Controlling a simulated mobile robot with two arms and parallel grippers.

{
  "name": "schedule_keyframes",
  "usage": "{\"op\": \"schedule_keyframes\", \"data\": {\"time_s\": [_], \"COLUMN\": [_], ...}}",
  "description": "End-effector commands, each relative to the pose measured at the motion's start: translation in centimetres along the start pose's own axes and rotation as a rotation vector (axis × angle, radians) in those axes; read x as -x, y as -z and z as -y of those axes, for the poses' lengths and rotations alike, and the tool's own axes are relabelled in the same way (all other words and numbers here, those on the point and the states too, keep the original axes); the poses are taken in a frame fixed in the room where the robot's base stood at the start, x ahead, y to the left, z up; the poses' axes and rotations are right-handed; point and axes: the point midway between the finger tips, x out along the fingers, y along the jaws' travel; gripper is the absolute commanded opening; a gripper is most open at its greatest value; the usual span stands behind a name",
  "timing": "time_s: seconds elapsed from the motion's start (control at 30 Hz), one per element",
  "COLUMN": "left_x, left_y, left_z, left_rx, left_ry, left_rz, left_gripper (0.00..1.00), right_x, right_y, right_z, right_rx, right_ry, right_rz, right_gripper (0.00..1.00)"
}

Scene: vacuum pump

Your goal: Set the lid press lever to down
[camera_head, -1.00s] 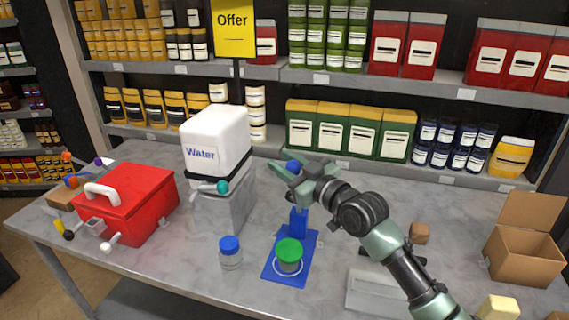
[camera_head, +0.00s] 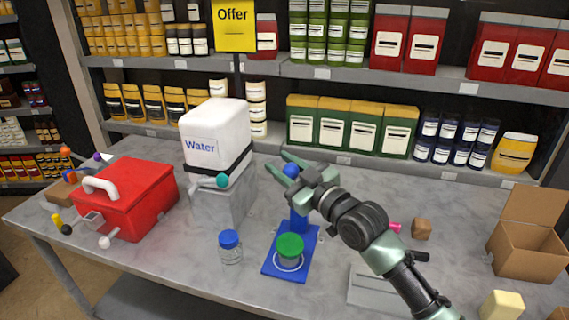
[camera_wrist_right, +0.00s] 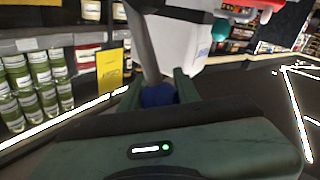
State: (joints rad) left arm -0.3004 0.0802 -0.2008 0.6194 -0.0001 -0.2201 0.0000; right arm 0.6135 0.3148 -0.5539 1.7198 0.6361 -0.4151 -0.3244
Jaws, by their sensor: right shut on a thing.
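The lid press is a blue device with a flat base (camera_head: 273,268) and an upright post (camera_head: 298,222). A jar with a green lid (camera_head: 289,246) stands on its base, in front of the post. The lever's round blue knob (camera_head: 291,171) is near the top. My right gripper (camera_head: 291,168) is shut on the knob, with a finger on each side. The right wrist view also shows the blue knob (camera_wrist_right: 158,95) between the fingers. The rest of the lever is largely hidden by my gripper. My left gripper is not in view.
A jar with a blue lid (camera_head: 230,250) stands left of the press. A white water container (camera_head: 214,135) on a grey block and a red box (camera_head: 130,205) are further left. An open cardboard box (camera_head: 525,250) and a small brown block (camera_head: 422,229) are right.

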Motion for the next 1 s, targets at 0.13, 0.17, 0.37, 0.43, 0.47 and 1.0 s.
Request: {"op": "schedule_keyframes", "data": {"time_s": [0.13,0.17,0.37,0.43,0.47,1.0], "left_x": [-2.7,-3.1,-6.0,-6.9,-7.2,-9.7], "left_y": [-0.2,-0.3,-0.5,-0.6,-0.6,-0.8], "left_z": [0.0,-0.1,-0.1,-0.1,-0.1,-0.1], "left_rx": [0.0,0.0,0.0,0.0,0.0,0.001], "left_ry": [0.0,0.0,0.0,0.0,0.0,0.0], "left_rz": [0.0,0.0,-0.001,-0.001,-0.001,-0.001], "left_gripper": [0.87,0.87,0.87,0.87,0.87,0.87], "right_x": [1.4,1.6,3.1,3.6,3.7,5.0], "right_y": [-1.3,-1.4,-2.5,-2.9,-3.0,-3.9], "right_z": [2.3,2.8,5.2,6.0,6.3,8.3], "right_rx": [0.09,0.11,0.232,0.269,0.284,0.407], "right_ry": [-0.011,-0.014,-0.031,-0.036,-0.039,-0.057], "right_rz": [-0.06,-0.073,-0.155,-0.179,-0.188,-0.27], "right_gripper": [0.0,0.0,0.0,0.0,0.0,0.0]}}
